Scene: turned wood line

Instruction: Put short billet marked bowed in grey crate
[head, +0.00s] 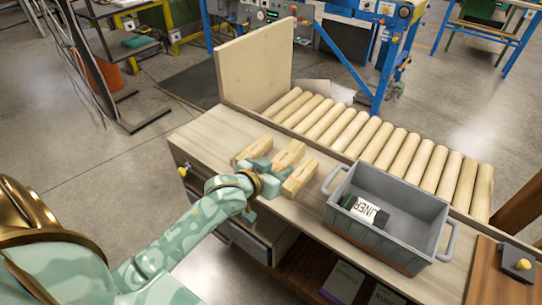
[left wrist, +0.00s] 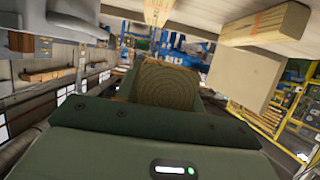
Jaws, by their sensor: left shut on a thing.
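Several short pale wood billets lie close together on the bench, among them a left one (head: 252,147), a middle one (head: 289,152) and a front right one (head: 301,178). My left gripper (head: 272,174) is down among them, shut on a billet. The left wrist view shows the end grain of this held billet (left wrist: 168,82) between the fingers, with another billet (left wrist: 268,22) beside it. No bowed mark can be read on any billet. The grey crate (head: 432,240) stands on the bench to the right, open at the top. My right gripper is not in view.
A package with a printed label (head: 366,211) lies inside the crate, at its left; the rest of its floor looks clear. A roller conveyor (head: 375,137) runs behind the bench. An upright wood panel (head: 255,65) stands at the back left.

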